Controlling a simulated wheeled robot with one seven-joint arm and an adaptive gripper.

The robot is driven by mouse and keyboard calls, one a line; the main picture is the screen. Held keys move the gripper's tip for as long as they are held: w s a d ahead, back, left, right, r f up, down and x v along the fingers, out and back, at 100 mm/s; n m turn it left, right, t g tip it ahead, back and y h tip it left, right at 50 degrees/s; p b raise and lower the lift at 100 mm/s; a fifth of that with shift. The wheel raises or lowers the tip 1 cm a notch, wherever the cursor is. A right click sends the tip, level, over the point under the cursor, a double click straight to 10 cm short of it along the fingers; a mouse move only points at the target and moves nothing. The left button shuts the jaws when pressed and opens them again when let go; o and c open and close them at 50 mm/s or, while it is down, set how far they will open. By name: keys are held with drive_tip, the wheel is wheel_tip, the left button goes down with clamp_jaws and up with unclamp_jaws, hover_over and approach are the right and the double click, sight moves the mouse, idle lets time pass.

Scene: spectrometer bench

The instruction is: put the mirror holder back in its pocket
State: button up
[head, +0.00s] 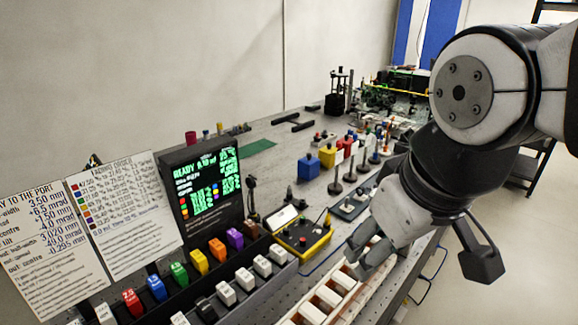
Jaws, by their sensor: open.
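My gripper (362,252) is open and points down to the left, just above a pale tray (345,308) at the bench's front edge. The tray has a row of pockets with white blocks (327,297) in them. My gripper covers the tray's far end, so what lies under it is hidden. I cannot tell which piece is the mirror holder. Nothing is clearly seen between the fingers.
A dark rack with coloured, numbered blocks (200,261) and white blocks (245,279) stands left of the tray. A yellow-edged box (302,240) and several posts (335,180) stand beyond. A screen (205,180) and printed sheets (125,215) stand at the left.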

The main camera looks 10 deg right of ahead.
drive_tip(key=s+m, duration=0.1)
drive_tip(key=d+m, duration=0.1)
drive_tip(key=s+d+m, duration=0.1)
drive_tip(key=shift+s+f+t, duration=0.25)
drive_tip(key=shift+s+t, duration=0.05)
idle(1.0)
